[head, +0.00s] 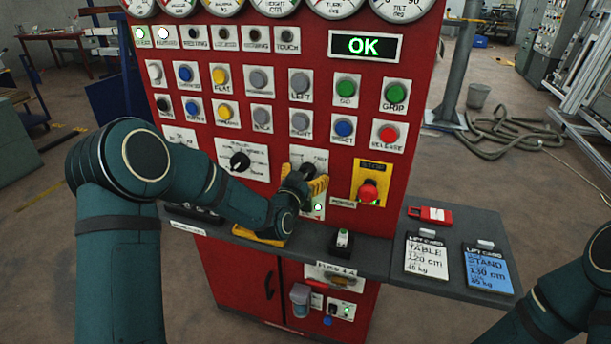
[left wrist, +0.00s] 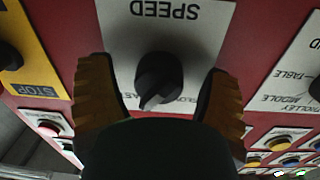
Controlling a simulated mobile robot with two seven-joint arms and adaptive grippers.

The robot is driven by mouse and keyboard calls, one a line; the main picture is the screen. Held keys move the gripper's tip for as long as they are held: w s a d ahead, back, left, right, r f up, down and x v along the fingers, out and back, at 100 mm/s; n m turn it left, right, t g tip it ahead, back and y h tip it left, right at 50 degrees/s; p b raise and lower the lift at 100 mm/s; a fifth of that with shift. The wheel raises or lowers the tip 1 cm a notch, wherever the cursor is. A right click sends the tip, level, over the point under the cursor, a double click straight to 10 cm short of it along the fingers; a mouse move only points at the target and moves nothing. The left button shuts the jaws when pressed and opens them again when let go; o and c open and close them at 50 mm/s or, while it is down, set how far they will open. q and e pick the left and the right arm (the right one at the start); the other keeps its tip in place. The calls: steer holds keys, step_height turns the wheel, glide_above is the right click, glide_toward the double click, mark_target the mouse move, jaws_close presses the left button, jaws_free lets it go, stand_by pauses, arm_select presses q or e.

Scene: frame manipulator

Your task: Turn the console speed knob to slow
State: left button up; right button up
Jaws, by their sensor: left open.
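The speed knob (left wrist: 158,78) is a black rotary knob on a white plate (left wrist: 195,45) whose word SPEED appears upside down in the left wrist view. Its narrow end points down and slightly left there; the lettering beside it is partly covered. My left gripper (head: 308,180) is at the red console, its yellow-padded fingers open on either side of the knob. In the left wrist view a gap shows between the knob and each finger. In the head view the gripper hides most of the knob. My right gripper is out of view; part of that arm shows at lower right.
A red stop button (head: 368,191) on a yellow plate sits just right of the left gripper. Another black rotary knob (head: 240,161) is to its left, with rows of push buttons above. A grey shelf (head: 384,258) with cards juts out below. The display (head: 364,46) reads OK.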

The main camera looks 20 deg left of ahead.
arm_select(q)
steer(key=shift+c, duration=0.3)
steer(key=c, duration=1.1)
steer(key=shift+c, duration=0.2)
steer(key=shift+n, duration=0.3)
steer(key=n, duration=1)
steer(key=shift+d, duration=0.1)
steer(key=shift+r+n, duration=0.1)
steer(key=shift+n, duration=1.9)
